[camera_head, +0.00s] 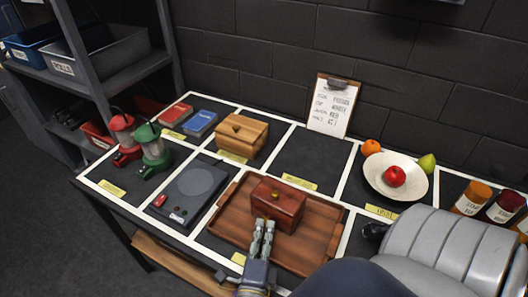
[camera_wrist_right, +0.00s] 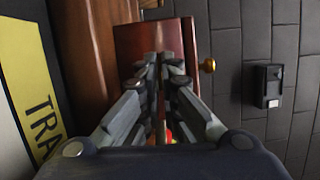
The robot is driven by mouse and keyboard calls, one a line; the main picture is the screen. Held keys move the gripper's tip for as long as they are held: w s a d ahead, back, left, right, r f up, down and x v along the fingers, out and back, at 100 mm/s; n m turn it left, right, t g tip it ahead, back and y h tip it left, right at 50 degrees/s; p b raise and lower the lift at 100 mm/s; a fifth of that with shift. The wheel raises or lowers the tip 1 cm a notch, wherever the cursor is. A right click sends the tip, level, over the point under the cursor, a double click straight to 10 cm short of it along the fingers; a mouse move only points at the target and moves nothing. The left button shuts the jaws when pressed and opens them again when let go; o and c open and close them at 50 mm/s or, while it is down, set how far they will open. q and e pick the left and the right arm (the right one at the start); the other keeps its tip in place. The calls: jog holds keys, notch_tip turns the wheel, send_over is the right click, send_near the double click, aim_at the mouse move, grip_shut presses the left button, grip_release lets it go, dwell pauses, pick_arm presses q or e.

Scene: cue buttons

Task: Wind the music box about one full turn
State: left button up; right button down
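A dark red wooden box (camera_head: 278,203) with a small brass knob on its lid stands on a brown wooden tray (camera_head: 228,222). In the right wrist view, the box (camera_wrist_right: 132,38) is straight ahead, with its brass knob (camera_wrist_right: 207,65) off to the right. My right gripper (camera_head: 266,224) is at the front face of the box, its fingers close together; it also shows in the wrist view (camera_wrist_right: 160,62). Nothing is visible between its tips, and I cannot tell whether they touch the box. Any winding key is not clearly visible. My left gripper is not in view.
Left of the tray is a dark flat device (camera_head: 192,186) with a round plate. A lighter wooden box (camera_head: 238,135), red and green lanterns (camera_head: 151,148) and a fruit plate (camera_head: 411,190) stand around. A clipboard (camera_head: 332,105) leans on the wall. The back middle mat is empty.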

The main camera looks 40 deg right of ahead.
jog(key=c, duration=1.8)
grip_release()
jog(key=shift+c, duration=0.2)
